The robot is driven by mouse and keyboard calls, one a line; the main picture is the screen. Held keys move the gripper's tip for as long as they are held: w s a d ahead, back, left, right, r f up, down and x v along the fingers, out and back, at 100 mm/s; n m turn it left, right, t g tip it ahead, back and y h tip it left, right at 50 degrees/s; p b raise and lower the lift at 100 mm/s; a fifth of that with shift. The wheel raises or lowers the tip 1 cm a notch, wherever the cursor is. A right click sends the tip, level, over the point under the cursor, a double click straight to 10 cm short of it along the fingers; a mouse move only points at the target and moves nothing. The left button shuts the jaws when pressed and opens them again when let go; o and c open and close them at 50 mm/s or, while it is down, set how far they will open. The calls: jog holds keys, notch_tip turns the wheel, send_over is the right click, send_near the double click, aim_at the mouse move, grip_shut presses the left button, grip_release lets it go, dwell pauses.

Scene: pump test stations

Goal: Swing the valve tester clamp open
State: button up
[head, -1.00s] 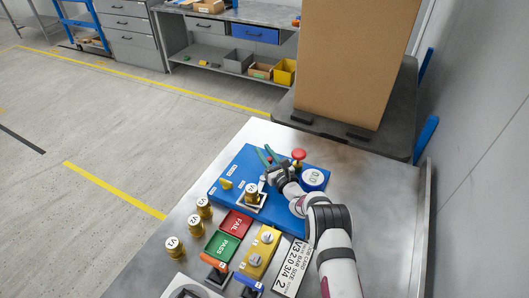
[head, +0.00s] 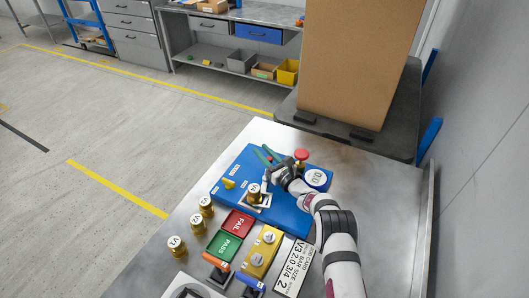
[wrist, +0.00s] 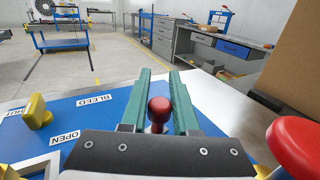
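The valve tester is a blue panel (head: 290,217) on the metal bench, with a brass valve (head: 254,195) in a pale square seat. A small pale upright part, seemingly the clamp (head: 265,183), stands beside the valve, partly hidden by my gripper. In the wrist view a dark red ball knob (wrist: 160,108), seemingly the clamp handle's end, sits between the green fingers of my gripper (wrist: 160,80). The fingers are apart on either side of it; I cannot tell whether they touch it. My gripper (head: 267,155) is also over the panel in the head view.
A red mushroom button (head: 301,154) and a round gauge (head: 316,178) are close beside my gripper. A yellow knob (head: 228,184) is on the panel's left. Loose brass valves (head: 197,222), a red FAIL plate (head: 238,222) and a green PASS plate (head: 224,243) lie nearer.

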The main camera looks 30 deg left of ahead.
jog(key=o, duration=0.4)
jog(key=shift+r, duration=0.25)
notch_tip(320, 180, up, 3)
jog(key=shift+r, duration=0.2)
jog(key=d+r, duration=0.2)
jog(key=d, duration=0.2)
jog(key=d+r, duration=0.2)
jog(key=d, duration=0.1)
jog(key=w+d+r, duration=0.1)
jog(key=d+r, duration=0.2)
jog(key=d, duration=0.1)
jog(key=shift+d, duration=0.3)
